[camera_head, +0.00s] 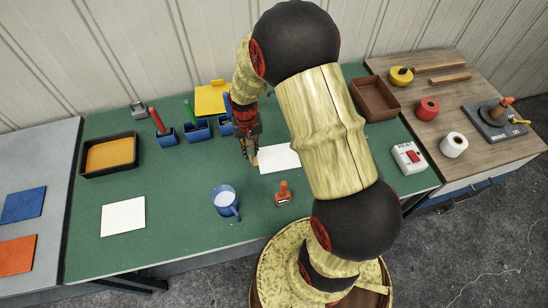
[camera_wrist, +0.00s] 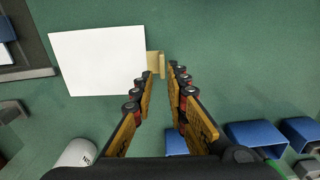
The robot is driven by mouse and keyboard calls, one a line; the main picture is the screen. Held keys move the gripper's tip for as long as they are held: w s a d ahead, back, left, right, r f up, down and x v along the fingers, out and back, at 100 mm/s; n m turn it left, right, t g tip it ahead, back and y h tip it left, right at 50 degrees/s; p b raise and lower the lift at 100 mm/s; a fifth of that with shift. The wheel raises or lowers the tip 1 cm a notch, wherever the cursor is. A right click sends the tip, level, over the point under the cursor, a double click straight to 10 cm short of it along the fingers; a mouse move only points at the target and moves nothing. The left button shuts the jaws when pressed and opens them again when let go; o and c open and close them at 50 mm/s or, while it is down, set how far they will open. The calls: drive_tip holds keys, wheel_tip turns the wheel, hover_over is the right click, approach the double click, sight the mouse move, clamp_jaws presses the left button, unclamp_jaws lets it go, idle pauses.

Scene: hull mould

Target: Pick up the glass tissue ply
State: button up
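A white sheet (camera_head: 281,158) with a tan tab (camera_head: 254,161) lies on the green table below my gripper (camera_head: 250,152). In the wrist view the sheet (camera_wrist: 98,60) is flat, with the tab (camera_wrist: 154,64) at its right edge. My gripper (camera_wrist: 158,78) is open and empty there, its two fingers spread with the tab just ahead between their tips. A second white sheet (camera_head: 123,217) lies at the table's front left. Neither sheet is labelled, so I cannot tell by name which is glass tissue. My arm hides part of the table right of the nearer sheet.
Blue holders (camera_head: 197,131) with handled tools stand behind my gripper. A blue mug (camera_head: 224,200) and an orange-handled tool (camera_head: 283,194) stand in front. A tray (camera_head: 108,155) is at left. The table's left front is mostly clear.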

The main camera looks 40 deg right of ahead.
drive_tip(key=f, duration=0.3)
drive_tip(key=f+b, duration=0.1)
drive_tip(key=f, duration=0.1)
drive_tip(key=shift+w, duration=0.25)
clamp_jaws()
